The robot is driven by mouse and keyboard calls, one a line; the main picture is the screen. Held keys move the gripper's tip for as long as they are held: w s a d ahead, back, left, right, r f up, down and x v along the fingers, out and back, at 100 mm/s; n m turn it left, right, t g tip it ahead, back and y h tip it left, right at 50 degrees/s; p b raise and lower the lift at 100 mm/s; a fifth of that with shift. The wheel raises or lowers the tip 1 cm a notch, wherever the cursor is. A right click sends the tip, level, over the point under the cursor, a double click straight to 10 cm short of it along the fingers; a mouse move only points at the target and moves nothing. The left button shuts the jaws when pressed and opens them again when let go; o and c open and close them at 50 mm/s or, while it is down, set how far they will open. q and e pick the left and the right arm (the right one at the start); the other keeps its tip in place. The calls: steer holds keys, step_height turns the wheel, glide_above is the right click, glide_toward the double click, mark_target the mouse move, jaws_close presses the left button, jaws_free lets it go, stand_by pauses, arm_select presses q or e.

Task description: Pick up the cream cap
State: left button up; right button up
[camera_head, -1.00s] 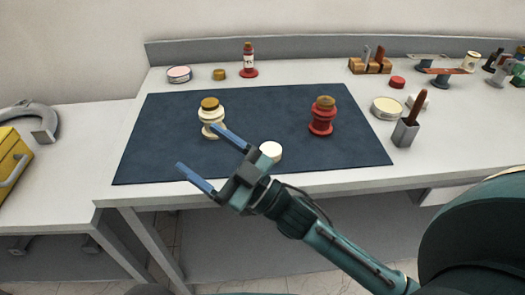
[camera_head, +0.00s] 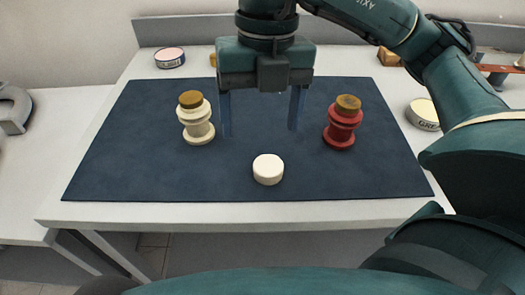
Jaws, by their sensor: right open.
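The cream cap (camera_head: 268,169) is a small round disc lying flat near the front middle of the dark blue mat (camera_head: 130,150). My right gripper (camera_head: 260,133) points down above the mat, behind the cap in the picture. Its two blue fingers are wide apart with nothing between them. A cream bushing (camera_head: 196,120) with a brown-gold top stands upright left of the gripper. A red bushing (camera_head: 343,125) with a similar top stands upright to its right. My left gripper is not in view.
A round tin with a pale pink top (camera_head: 169,57) sits at the back left of the white table (camera_head: 90,185). A cream tin (camera_head: 423,113) stands right of the mat. My arm hides much of the back. The mat's front is clear around the cap.

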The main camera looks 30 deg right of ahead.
steer(key=w+d, duration=0.1)
steer(key=d, duration=0.1)
steer(key=h+b, duration=0.1)
steer(key=b, duration=0.1)
glide_above(268, 165)
steer(key=shift+m+t, duration=0.4)
step_height(268, 165, down, 6)
steer(key=shift+s+d+f, duration=0.1)
steer(key=shift+d+f, duration=0.05)
steer(key=shift+f, duration=3.05)
steer(key=c, duration=1)
